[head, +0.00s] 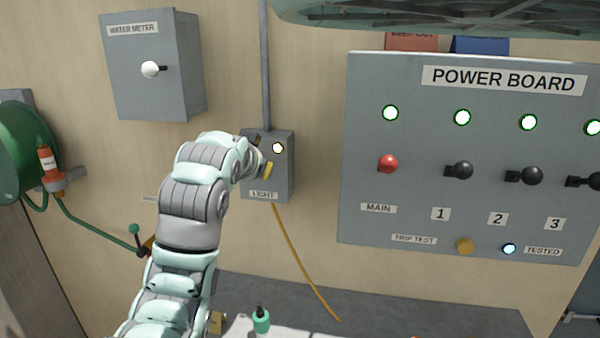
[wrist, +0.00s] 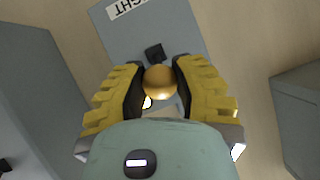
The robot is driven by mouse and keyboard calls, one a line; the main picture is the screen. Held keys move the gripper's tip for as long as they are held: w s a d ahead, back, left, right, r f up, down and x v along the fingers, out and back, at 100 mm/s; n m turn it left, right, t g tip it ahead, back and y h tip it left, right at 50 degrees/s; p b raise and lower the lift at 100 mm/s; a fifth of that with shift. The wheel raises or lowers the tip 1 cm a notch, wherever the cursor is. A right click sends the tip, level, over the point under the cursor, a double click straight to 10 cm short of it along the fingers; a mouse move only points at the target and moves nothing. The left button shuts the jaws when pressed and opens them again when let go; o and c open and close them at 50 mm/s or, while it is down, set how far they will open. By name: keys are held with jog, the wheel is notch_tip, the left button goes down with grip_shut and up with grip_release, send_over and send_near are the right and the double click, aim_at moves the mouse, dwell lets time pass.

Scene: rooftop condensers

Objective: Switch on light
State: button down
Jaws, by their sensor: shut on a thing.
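The light box (head: 281,185) is a small grey box labelled LIGHT on the wall, under a vertical conduit. A round white lamp (head: 277,148) on its face is lit. My gripper (head: 268,170) is at the front of the box, mostly hidden behind my arm in the head view. In the wrist view, the yellow fingers of my gripper (wrist: 160,84) are closed on either side of a brass ball knob (wrist: 160,81) of the light switch. The box (wrist: 122,35) and its upside-down label show behind it. The knob is hidden in the head view.
The power board (head: 400,225) stands to the right, with several levers and lit green-rimmed lamps. A metered box (head: 150,95) with a white knob hangs upper left. A green hose reel (head: 20,150) is at far left. A green bottle (head: 261,320) stands below.

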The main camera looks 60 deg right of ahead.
jog(key=shift+r, duration=0.1)
dwell(0.3)
jog(key=c, duration=0.6)
grip_release()
jog(key=shift+c, duration=0.2)
jog(key=v, duration=0.7)
jog(key=shift+a, duration=0.15)
jog(key=shift+r, duration=0.1)
